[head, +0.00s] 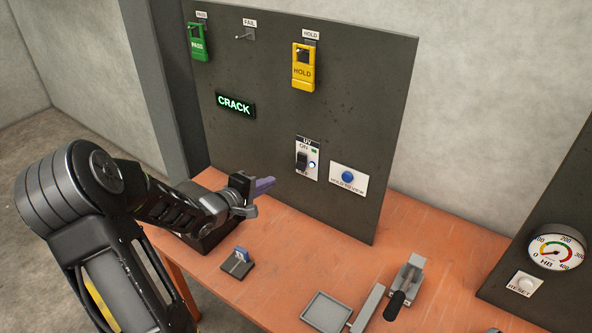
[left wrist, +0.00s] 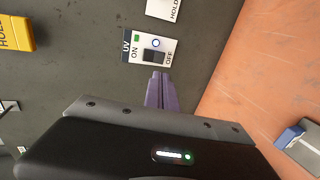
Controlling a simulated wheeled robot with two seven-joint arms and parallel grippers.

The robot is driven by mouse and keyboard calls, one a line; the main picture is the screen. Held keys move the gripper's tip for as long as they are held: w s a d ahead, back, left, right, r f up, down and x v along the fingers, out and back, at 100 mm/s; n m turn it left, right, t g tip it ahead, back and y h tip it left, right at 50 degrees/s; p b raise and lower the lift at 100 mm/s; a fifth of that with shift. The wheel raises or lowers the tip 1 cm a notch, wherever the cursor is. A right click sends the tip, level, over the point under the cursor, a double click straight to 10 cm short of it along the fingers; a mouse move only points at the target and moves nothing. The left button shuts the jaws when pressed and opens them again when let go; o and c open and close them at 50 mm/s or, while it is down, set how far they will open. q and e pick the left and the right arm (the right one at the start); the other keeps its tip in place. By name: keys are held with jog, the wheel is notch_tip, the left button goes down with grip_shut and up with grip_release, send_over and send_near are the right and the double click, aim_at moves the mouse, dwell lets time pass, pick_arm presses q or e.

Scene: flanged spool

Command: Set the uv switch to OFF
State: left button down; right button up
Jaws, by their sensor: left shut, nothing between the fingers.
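The UV switch (head: 302,161) is a dark rocker on a white plate on the upright dark panel, marked ON above and OFF below. In the left wrist view the switch (left wrist: 153,56) is turned sideways, ON at left and OFF at right. I cannot tell which way the rocker is tipped. A small lamp (head: 312,165) beside it glows blue-white. My left gripper (head: 265,185) is shut and empty, with purple fingers, apart from the plate and to its lower left. In the left wrist view its fingertips (left wrist: 161,78) lie just below the plate.
A blue HOLD TO VIEW button (head: 348,177) is right of the switch. PASS (head: 198,42) and HOLD (head: 303,68) tags hang above, with a lit CRACK sign (head: 235,105). The orange bench (head: 285,240) holds a blue-topped block (head: 240,257), a grey tray (head: 327,311) and a clamp (head: 405,280).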

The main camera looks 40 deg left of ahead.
aim_at(301, 167)
pick_arm(q)
jog(key=p+x, duration=0.1)
jog(key=x, duration=1.3)
jog(key=shift+f+b, duration=0.2)
jog(key=shift+b, duration=0.1)
jog(key=shift+w+t+b, duration=0.2)
jog(key=shift+t+b, duration=0.4)
jog(key=shift+b, duration=0.25)
